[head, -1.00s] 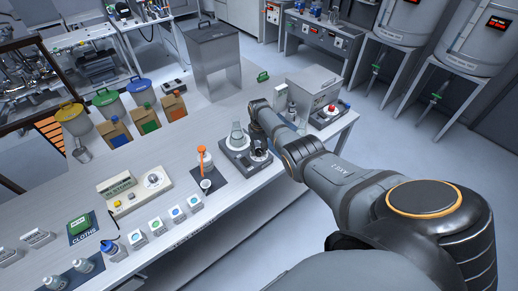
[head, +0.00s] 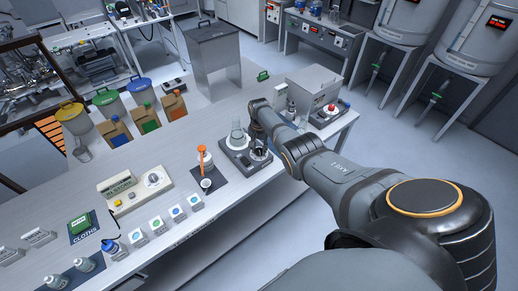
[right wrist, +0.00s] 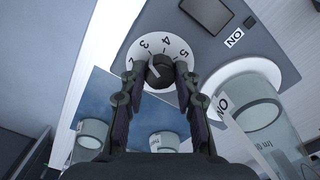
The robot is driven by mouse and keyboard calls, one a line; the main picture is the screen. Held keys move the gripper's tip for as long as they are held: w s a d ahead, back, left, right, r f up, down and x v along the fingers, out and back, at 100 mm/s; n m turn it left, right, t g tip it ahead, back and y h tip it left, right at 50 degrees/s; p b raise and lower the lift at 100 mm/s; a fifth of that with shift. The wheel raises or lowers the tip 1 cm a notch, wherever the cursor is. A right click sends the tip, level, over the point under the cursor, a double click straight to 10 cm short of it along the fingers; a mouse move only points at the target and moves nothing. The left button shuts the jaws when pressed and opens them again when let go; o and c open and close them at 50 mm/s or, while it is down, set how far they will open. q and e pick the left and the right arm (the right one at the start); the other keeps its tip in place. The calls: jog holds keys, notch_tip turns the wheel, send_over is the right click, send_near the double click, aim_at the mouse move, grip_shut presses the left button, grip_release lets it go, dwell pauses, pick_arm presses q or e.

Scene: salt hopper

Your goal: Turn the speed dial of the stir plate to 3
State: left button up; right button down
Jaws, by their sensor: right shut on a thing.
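The stir plate (head: 234,158) is a dark grey unit on the bench in the head view, with a clear flask (head: 237,134) standing on it. In the right wrist view its speed dial is a black knob (right wrist: 160,72) on a white ring (right wrist: 148,46). The digits 2, 3, 4 and 5 are readable on the ring. My right gripper (right wrist: 161,70) has its fingertips on both sides of the knob and is shut on it. The knob's exact setting is hard to read. In the head view the right gripper (head: 259,150) partly covers the dial. My left gripper is out of view.
In the right wrist view, the flask's glass (right wrist: 258,105) is close beside the gripper.

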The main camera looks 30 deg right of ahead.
aim_at(259, 150)
dwell(0.3)
jog(key=c, duration=1)
grip_release()
jog(key=shift+r, duration=0.1)
notch_tip(259, 150, up, 12)
jog(key=shift+f, duration=0.1)
